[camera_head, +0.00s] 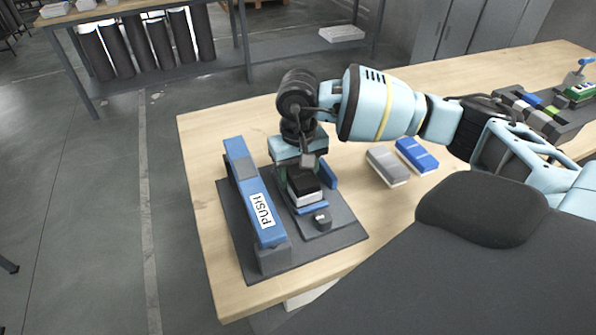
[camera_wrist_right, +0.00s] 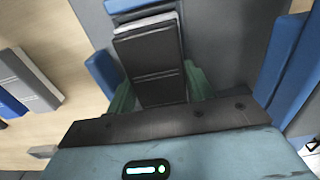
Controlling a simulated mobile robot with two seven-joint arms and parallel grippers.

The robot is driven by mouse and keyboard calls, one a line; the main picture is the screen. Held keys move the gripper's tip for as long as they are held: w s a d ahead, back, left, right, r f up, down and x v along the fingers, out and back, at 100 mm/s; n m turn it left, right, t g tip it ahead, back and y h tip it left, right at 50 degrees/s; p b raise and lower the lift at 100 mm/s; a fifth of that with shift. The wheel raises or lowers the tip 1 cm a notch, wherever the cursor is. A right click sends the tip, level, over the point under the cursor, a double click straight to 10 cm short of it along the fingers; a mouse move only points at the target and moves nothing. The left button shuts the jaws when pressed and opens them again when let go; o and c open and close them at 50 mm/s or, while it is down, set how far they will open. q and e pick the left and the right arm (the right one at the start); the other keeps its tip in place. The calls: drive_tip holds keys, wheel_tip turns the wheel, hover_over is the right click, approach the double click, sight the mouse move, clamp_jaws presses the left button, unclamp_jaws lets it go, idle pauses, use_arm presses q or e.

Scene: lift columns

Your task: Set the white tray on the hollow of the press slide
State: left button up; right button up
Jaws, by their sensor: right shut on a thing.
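The white tray (camera_head: 308,198) shows as a white rim under a dark block-like load; its white edge also shows in the wrist view (camera_wrist_right: 146,22). My right gripper (camera_head: 303,176) points down from above and is shut on the tray, with green fingers on either side of the load in the wrist view (camera_wrist_right: 160,88). The dark grey press slide (camera_head: 338,236) lies below, with blue guides (camera_head: 329,175) around the tray. The hollow is hidden under the tray and gripper. I cannot tell whether the tray touches the slide. My left gripper is not in view.
A blue bar marked PUSH (camera_head: 250,185) stands along the left of the press. A small grey knob (camera_head: 322,221) sits at the slide's front. The table's far left is clear.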

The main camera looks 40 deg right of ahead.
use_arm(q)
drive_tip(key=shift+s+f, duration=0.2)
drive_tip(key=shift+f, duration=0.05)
use_arm(e)
drive_tip(key=shift+f, duration=0.2)
idle(0.3)
drive_tip(key=o, duration=1.4)
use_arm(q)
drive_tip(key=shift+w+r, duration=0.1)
use_arm(e)
drive_tip(key=shift+r, duration=0.1)
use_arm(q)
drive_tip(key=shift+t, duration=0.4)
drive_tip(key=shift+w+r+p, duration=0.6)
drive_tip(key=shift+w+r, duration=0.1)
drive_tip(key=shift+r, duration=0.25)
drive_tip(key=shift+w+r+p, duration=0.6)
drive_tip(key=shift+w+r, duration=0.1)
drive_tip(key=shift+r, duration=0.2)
use_arm(e)
drive_tip(key=shift+r, duration=3.45)
